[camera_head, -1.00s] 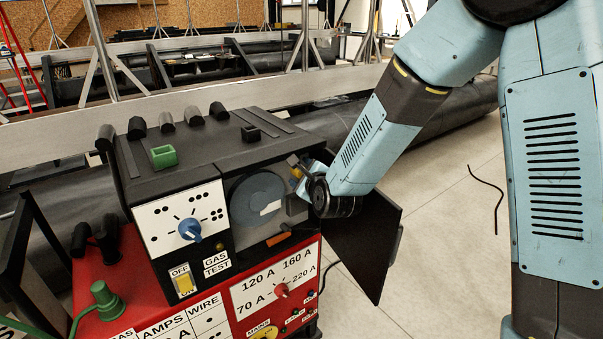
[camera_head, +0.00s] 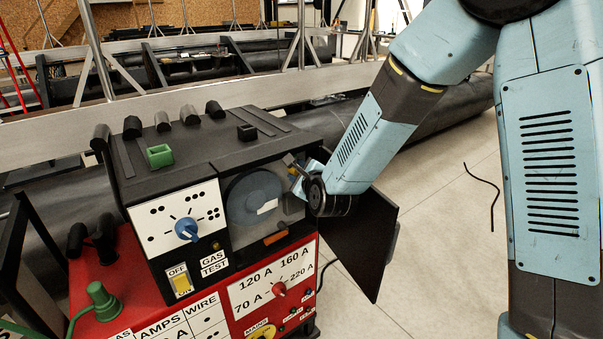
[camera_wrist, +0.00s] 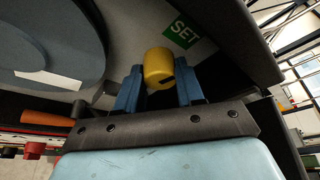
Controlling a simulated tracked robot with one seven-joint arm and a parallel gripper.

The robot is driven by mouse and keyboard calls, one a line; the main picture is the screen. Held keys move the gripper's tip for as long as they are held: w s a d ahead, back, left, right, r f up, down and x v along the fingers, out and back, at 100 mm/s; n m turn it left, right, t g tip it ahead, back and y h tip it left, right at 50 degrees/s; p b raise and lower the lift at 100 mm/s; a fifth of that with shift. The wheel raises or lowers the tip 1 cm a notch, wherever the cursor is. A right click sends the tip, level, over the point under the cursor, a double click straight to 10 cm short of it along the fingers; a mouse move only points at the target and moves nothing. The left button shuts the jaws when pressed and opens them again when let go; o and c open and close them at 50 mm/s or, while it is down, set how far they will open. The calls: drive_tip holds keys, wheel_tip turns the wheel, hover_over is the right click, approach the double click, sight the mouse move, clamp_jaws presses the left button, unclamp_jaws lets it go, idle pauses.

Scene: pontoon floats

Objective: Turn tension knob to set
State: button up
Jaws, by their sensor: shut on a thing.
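The tension knob is a small yellow cylinder (camera_wrist: 158,66) inside the open side bay of the welding machine. A dark mark shows on its lower edge. My gripper (camera_wrist: 159,76) has one blue finger on each side of the knob and is shut on it. A green SET label (camera_wrist: 182,34) sits on the panel just beyond the knob, up and to the right in the wrist view. In the head view my gripper (camera_head: 301,178) reaches into the bay from the right, and the knob is mostly hidden there.
A large grey-blue wire spool (camera_head: 254,197) is left of the knob, with an orange handle (camera_head: 275,238) below. The bay's black door (camera_head: 362,243) hangs open at the right. A blue selector knob (camera_head: 187,229) is on the white front panel.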

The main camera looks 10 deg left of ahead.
drive_tip(key=shift+s+a+f+n+t, duration=0.15)
drive_tip(key=shift+n+t, duration=0.35)
drive_tip(key=shift+n, duration=0.6)
drive_tip(key=o, duration=1)
drive_tip(key=shift+o, duration=0.2)
